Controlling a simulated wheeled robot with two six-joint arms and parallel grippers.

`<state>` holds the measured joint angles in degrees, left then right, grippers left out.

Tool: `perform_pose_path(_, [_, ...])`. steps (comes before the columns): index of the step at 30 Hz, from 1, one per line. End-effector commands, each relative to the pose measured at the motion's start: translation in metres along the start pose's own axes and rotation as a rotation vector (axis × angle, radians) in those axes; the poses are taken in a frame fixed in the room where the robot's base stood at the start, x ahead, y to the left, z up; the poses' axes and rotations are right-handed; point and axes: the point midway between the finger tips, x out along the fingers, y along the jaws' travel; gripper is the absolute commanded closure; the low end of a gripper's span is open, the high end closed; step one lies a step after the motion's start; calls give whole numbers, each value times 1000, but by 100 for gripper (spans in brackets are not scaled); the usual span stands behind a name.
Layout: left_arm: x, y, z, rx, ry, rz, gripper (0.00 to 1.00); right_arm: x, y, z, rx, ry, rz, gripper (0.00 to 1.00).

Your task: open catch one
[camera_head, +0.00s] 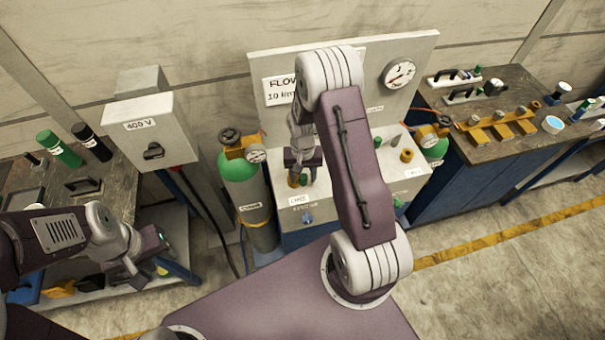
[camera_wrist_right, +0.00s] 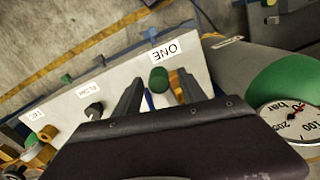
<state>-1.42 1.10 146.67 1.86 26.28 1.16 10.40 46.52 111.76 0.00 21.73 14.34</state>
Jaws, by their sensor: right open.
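A white label marked ONE (camera_wrist_right: 163,52) is on the pale panel top (camera_wrist_right: 120,75), upside down in the right wrist view. Beside it stand a green cylinder (camera_wrist_right: 158,79) and an orange part (camera_wrist_right: 176,83). A thin blue piece (camera_wrist_right: 149,99) shows below the green cylinder. I cannot tell which part is the catch. My right gripper (camera_head: 300,178) is open over the panel's left end. In its wrist view the fingers (camera_wrist_right: 162,88) appear either side of the green cylinder; contact is unclear. My left gripper (camera_head: 138,270) is low at the left, away from the panel; its jaws are unclear.
A green gas cylinder (camera_head: 240,185) with a gauge stands left of the panel. Another cylinder (camera_head: 432,143) is at its right end. A backboard with a dial (camera_head: 398,74) rises behind. A 400 V box (camera_head: 145,125) stands at left. Workbenches flank both sides.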

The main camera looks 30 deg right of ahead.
Motion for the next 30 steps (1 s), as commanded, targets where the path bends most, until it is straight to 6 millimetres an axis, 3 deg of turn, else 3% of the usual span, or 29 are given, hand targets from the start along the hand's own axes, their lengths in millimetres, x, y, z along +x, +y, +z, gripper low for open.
perform_pose_path(7, [0, 0, 0, 0, 0, 0, 64, 2, 0, 0, 0, 1, 0, 51])
perform_pose_path(8, [0, 0, 0, 0, 0, 0, 64, 2, 0, 0, 0, 1, 0, 57])
perform_pose_path(12, [0, 0, 0, 0, 0, 0, 64, 2, 0, 0, 0, 1, 0, 96])
perform_pose_path(13, [0, 0, 0, 0, 0, 0, 64, 2, 0, 0, 0, 1, 0, 100])
perform_pose_path(30, [0, 0, 0, 0, 0, 0, 64, 2, 0, 0, 0, 1, 0, 100])
